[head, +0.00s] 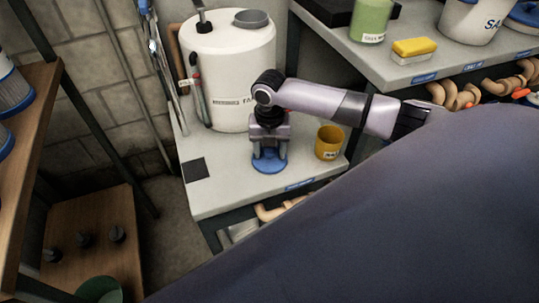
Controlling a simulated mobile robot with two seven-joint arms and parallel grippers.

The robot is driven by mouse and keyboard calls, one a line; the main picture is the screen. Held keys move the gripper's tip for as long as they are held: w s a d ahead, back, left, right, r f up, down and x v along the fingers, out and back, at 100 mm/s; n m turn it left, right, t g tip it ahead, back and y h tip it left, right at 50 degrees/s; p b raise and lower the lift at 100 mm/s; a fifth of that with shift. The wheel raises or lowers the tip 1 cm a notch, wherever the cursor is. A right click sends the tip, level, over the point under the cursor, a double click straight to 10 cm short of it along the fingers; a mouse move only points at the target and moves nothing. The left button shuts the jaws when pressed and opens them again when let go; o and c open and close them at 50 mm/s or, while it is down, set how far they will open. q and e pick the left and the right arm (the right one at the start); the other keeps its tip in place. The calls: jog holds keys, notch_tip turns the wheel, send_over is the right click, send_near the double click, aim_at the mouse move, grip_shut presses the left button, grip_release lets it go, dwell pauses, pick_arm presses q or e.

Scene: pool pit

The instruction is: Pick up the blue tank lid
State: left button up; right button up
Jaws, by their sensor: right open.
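The blue tank lid (270,166) is a round blue disc lying on the light grey bench top. My right gripper (269,148) points down right over it, with its open fingers around or just above the lid's middle. The gripper hides the upper part of the lid, and I cannot tell whether the fingers touch it. The white tank (232,75) stands behind on the same bench, with a round grey opening or fitting (251,18) on top. My left gripper is not in view.
A yellow-orange cup (329,142) stands just right of the lid. A dark square (195,169) lies on the bench (225,195) at left. A raised shelf at right holds a green cup (370,20), a yellow sponge (414,47) and a white bucket (470,20).

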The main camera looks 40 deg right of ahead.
grip_shut()
jog(key=shift+r, duration=0.1)
